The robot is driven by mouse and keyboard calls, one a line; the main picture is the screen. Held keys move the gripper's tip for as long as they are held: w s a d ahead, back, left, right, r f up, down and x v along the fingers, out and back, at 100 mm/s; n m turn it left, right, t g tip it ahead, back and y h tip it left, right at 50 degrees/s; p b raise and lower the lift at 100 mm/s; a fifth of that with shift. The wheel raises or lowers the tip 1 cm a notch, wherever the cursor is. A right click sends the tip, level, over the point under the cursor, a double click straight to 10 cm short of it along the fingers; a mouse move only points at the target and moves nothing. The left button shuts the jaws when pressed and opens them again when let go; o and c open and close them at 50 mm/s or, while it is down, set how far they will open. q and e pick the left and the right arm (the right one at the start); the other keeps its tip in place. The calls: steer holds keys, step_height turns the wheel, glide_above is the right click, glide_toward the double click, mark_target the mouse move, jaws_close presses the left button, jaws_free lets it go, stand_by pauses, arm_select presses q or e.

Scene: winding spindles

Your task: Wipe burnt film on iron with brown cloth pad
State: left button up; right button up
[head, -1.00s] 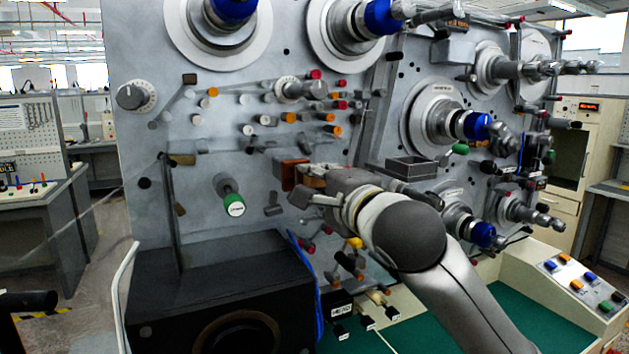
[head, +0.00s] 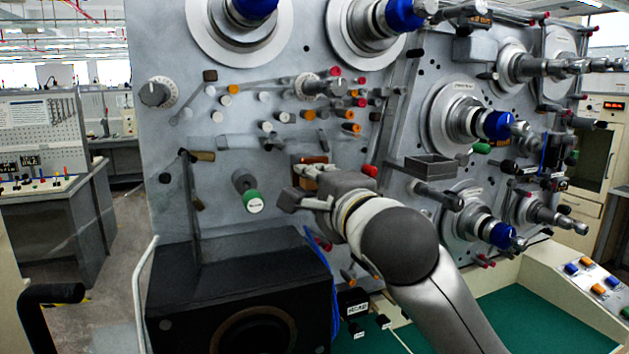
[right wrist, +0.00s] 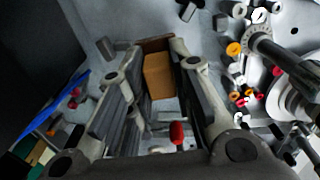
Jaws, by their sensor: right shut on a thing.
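The brown cloth pad (head: 312,159) shows at the tip of my right gripper (head: 303,184) in the head view, close in front of the grey machine panel. In the right wrist view the pad is a tan block (right wrist: 158,76) with a darker brown far edge, between the two fingers of my right gripper (right wrist: 150,70). The fingers are shut on it. I cannot clearly pick out the iron or its burnt film; the gripper and pad may hide it. I cannot tell whether the pad touches anything ahead. My left gripper is not in view.
The upright grey panel (head: 290,215) carries several pegs, knobs and spindles. A green-capped roller (head: 247,190) sticks out left of my gripper. A black box (head: 235,280) stands below it. A small open tray (head: 430,167) is to the right. A green surface (head: 500,315) lies lower right.

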steer(key=shift+v, duration=2.7)
steer(key=v, duration=0.3)
steer(key=shift+w, duration=0.1)
steer(key=p+x, duration=0.1)
steer(key=x, duration=0.5)
steer(key=shift+w, duration=0.3)
steer(key=shift+p+x, duration=0.4)
steer(key=shift+x, duration=0.6)
